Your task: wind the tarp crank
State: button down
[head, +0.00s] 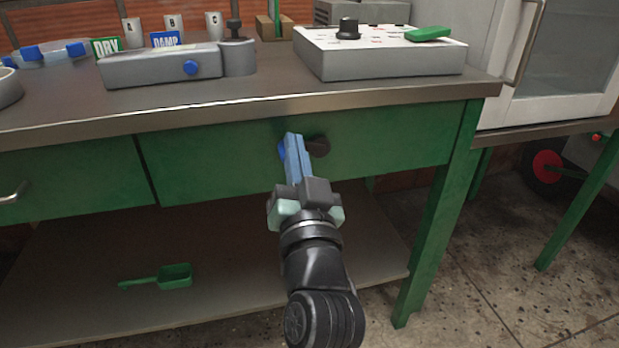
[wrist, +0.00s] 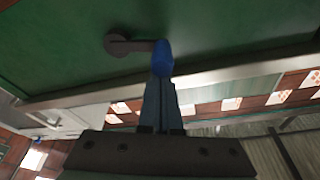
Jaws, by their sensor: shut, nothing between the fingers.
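The crank is on the green front panel under the worktop. Its dark round hub (head: 319,146) shows just right of my fingertips in the head view. In the wrist view a short dark arm runs right from the hub (wrist: 116,43) to a blue knob (wrist: 163,54). The knob (head: 282,151) peeks out left of my fingers in the head view. My gripper (head: 293,138) is shut and empty, its fingertips at the knob. In the wrist view the fingers (wrist: 160,84) overlap the knob's lower end; I cannot tell whether they touch it. No tarp is identifiable.
The steel-edged worktop (head: 250,103) overhangs the panel just above my fingers. On it stand a grey control box (head: 380,66) and a grey device with a blue knob (head: 160,66). A green scoop (head: 175,275) lies on the lower shelf. A green table leg (head: 432,220) stands at right.

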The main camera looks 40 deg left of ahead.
jog(key=shift+s+a+f+n+g+y+b, duration=0.15)
jog(key=shift+f+n+g+y+b, duration=0.25)
jog(key=shift+f+n+b, duration=1.2)
jog(key=shift+s+a+f+n+g+y+b, duration=0.15)
jog(key=shift+f+n+g+y+b, duration=0.55)
jog(key=shift+b, duration=1.55)
jog(key=shift+t+h, duration=0.3)
jog(key=shift+r, duration=0.1)
